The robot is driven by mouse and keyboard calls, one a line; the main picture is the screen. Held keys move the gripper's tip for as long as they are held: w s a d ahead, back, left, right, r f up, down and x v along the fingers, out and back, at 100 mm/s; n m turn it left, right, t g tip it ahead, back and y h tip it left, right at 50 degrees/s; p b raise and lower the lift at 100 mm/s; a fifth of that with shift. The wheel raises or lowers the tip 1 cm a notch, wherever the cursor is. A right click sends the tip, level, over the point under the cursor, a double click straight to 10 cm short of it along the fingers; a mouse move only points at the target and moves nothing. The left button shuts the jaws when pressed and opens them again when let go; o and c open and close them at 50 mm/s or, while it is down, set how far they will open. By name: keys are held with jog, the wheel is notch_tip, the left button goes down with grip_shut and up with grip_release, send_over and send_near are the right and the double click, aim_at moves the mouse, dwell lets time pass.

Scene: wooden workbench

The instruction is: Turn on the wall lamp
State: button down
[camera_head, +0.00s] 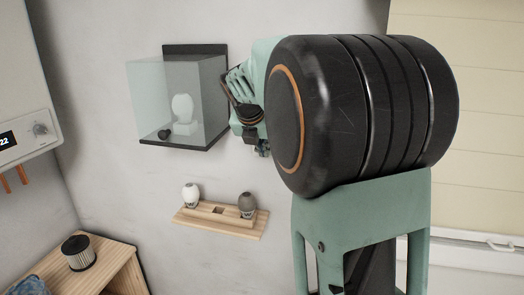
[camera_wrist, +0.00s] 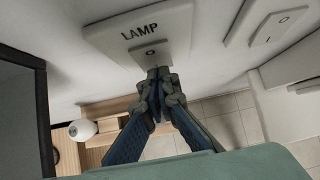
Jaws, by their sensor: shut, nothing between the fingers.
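In the wrist view, a pale switch plate marked LAMP (camera_wrist: 122,37) is on the wall, with a small rocker switch (camera_wrist: 150,53) below the lettering. My gripper (camera_wrist: 157,74) is shut and empty, its fingertips just below the rocker in the picture. I cannot tell whether they touch the plate. In the head view, my arm hides the switch plate and most of the gripper. A clear wall case (camera_head: 146,90) with a dark back and base holds a white rounded object (camera_head: 182,107). I cannot tell whether this is the lamp; no glow shows.
A second switch plate (camera_wrist: 272,24) is to the right of the LAMP plate. A wooden wall shelf (camera_head: 222,225) with a white and a dark bulb-shaped item is below the case. A wooden cabinet (camera_head: 112,262) with a ribbed canister stands lower left, and a white wall unit (camera_head: 22,90) hangs left.

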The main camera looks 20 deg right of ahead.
jog(key=shift+w, duration=0.1)
jog(key=shift+w+d+f+p, duration=0.1)
jog(key=shift+w+d+p, duration=0.1)
jog(key=shift+p, duration=0.4)
